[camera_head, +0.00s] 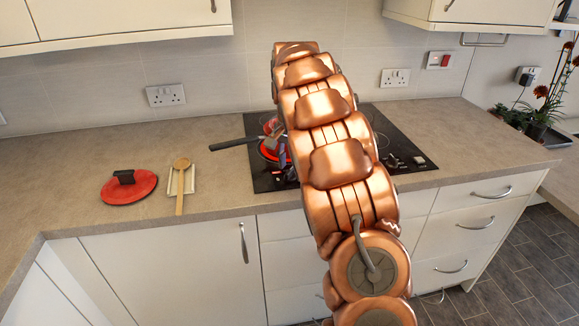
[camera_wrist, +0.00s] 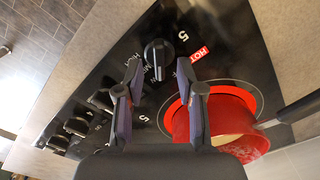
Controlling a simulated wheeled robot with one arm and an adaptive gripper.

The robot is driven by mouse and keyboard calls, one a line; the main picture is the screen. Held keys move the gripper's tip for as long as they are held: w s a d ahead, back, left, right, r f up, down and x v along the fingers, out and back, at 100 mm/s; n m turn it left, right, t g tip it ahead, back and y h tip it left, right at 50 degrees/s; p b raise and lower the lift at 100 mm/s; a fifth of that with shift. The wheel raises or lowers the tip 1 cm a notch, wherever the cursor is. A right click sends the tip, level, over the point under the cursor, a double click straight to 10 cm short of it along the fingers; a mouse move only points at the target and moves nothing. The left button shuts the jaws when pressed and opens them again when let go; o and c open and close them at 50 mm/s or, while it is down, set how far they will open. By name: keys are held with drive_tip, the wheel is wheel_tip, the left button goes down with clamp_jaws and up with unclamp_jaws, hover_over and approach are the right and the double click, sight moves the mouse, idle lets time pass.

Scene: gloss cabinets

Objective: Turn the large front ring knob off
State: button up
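The black hob (camera_head: 400,140) is set in the worktop, partly covered by my arm in the head view. In the wrist view a dark round knob (camera_wrist: 157,54) with a pale pointer line sits on the hob beside a red HOT label (camera_wrist: 199,54). My gripper (camera_wrist: 160,75) is open, its two fingers on either side of the view and the knob showing beyond the gap between their tips. Contact with the knob is not visible. A red pan (camera_wrist: 241,135) stands on a red-lit ring next to the knob.
Several more knobs (camera_wrist: 76,127) lie along the hob at left in the wrist view. The pan handle (camera_head: 232,143) points left over the worktop. A red lid (camera_head: 129,188) and a wooden spoon (camera_head: 181,185) lie on the left worktop. Wall cabinets (camera_head: 480,10) hang above.

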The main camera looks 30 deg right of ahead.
drive_tip(key=shift+f, duration=1)
drive_tip(key=shift+c, duration=0.2)
clamp_jaws()
